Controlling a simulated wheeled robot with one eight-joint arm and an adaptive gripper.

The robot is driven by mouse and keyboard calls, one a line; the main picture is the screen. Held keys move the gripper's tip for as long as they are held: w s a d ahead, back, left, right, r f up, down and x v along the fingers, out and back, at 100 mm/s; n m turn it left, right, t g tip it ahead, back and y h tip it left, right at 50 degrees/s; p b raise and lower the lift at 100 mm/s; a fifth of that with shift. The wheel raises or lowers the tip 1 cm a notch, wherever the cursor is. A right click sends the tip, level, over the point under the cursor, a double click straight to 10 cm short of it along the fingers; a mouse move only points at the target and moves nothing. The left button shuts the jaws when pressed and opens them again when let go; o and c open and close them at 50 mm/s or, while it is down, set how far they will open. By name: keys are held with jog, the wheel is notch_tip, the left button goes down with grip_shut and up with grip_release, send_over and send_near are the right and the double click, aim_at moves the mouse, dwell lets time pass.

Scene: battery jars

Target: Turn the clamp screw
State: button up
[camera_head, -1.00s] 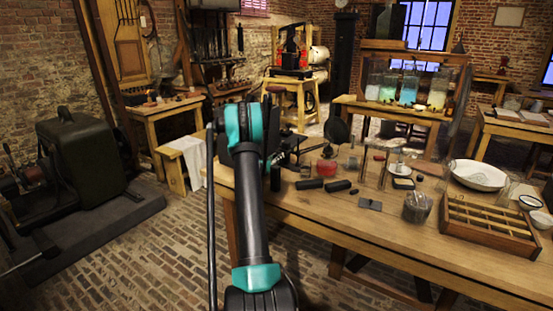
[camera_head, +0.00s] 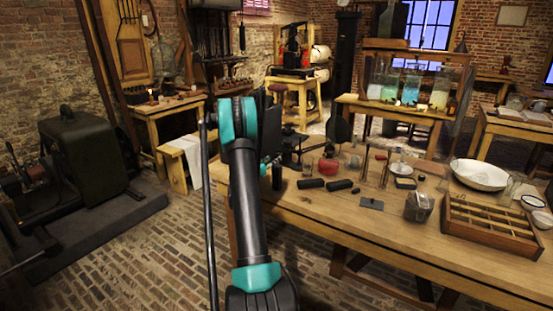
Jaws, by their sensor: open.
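My arm rises through the middle of the view and bends at a teal joint. My gripper (camera_head: 270,163) is just right of that joint, a small dark and teal shape at the left end of the workbench (camera_head: 330,230). It is open, with its fingertips mostly hidden by my arm and blended into dark apparatus. A dark metal apparatus (camera_head: 292,145) stands at that far left end, next to my gripper. I cannot make out a clamp screw on it, or whether my gripper touches it.
A red round-bodied vessel (camera_head: 328,167), black cylinders (camera_head: 325,185), a small jar (camera_head: 418,206), a white bowl (camera_head: 478,175) and a compartmented wooden tray (camera_head: 490,225) stand on the bench. Jars of coloured liquid (camera_head: 410,88) stand behind.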

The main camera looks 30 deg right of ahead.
jog(key=shift+v, duration=3.2)
